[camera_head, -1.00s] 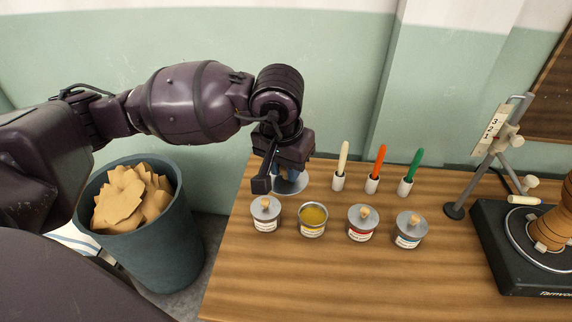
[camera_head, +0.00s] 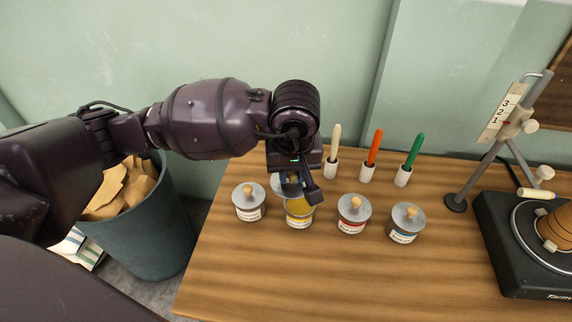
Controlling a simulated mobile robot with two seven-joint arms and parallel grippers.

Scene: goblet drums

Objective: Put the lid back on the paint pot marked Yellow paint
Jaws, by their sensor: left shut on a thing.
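The yellow paint pot (camera_head: 299,218) stands open on the table, second from the left in the row, with yellow paint showing. My left gripper (camera_head: 298,190) is shut on the grey lid (camera_head: 283,187), mostly hidden behind its fingers. The lid is just behind the pot's far rim and overlaps it in the view; I cannot tell whether they touch. My right gripper is not in view.
Lidded pots stand close by: one (camera_head: 249,203) to the left, a red-labelled one (camera_head: 352,216) and a blue-labelled one (camera_head: 406,224) to the right. Brushes in white holders (camera_head: 367,173) stand behind. A turntable device (camera_head: 510,235) is at the right. The front table is clear.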

